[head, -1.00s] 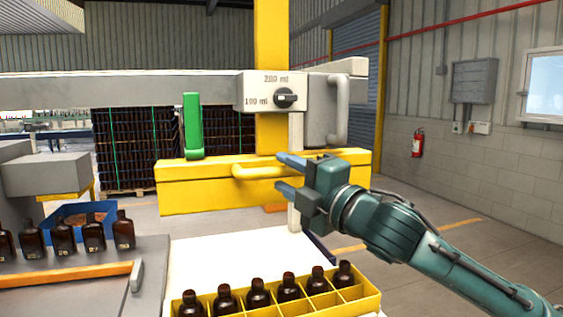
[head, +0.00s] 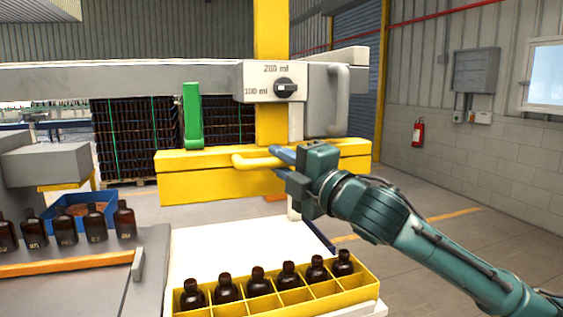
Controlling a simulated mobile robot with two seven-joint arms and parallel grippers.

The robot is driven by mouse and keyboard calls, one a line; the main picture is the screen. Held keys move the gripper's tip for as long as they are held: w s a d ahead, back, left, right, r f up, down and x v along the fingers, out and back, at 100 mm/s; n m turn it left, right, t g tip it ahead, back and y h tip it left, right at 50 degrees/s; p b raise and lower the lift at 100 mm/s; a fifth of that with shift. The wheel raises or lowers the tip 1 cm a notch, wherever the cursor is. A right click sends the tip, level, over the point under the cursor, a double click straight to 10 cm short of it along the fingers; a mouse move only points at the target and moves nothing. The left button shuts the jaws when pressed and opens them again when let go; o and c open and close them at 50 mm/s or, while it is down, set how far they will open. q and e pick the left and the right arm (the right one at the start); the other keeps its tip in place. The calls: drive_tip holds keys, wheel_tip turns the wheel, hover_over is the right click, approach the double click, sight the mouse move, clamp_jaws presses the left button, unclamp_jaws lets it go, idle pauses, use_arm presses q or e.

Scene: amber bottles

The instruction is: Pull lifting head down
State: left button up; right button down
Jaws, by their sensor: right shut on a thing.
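The lifting head is a yellow horizontal block (head: 205,184) with a yellow bar handle (head: 248,160) on its front. It hangs in front of a yellow column, above the white table. My right gripper (head: 276,160) comes in from the right and is shut on the right part of the yellow handle. Its fingers and body hide that end of the handle. My left gripper is not in view.
A yellow crate (head: 335,299) with several amber bottles stands on the white table (head: 215,245) below. More bottles stand at the left behind an orange rail (head: 65,268). A green handle (head: 193,118) and a grey dial box (head: 271,82) are above the head.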

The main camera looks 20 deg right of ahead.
idle(0.3)
